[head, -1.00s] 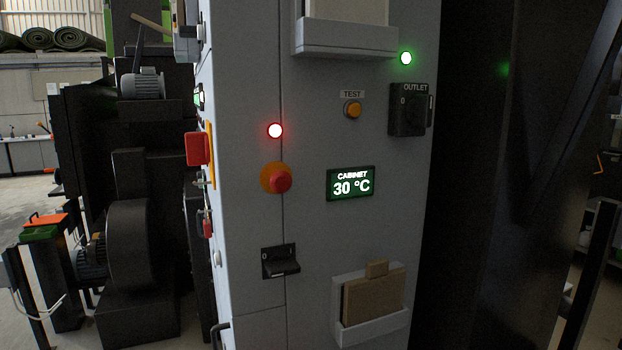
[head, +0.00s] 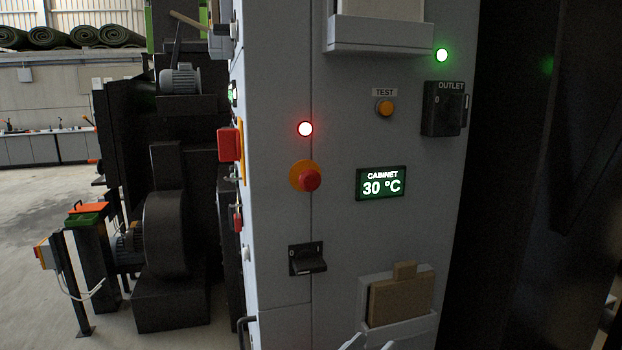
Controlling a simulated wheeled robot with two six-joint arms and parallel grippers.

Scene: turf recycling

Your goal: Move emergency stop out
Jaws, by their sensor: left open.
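The emergency stop (head: 309,180) is a red mushroom button on a round yellow-orange base. It stands out from the front of the grey cabinet (head: 290,228), below a lit red lamp. Only the pale tips of my left gripper (head: 368,343) show, at the bottom edge of the head view. It is open, and it is below and to the right of the button, well apart from it. The rest of this gripper is out of the picture. My right gripper is not in view.
A document holder (head: 400,298) juts out lower right. Dark machinery (head: 165,235) stands at left.

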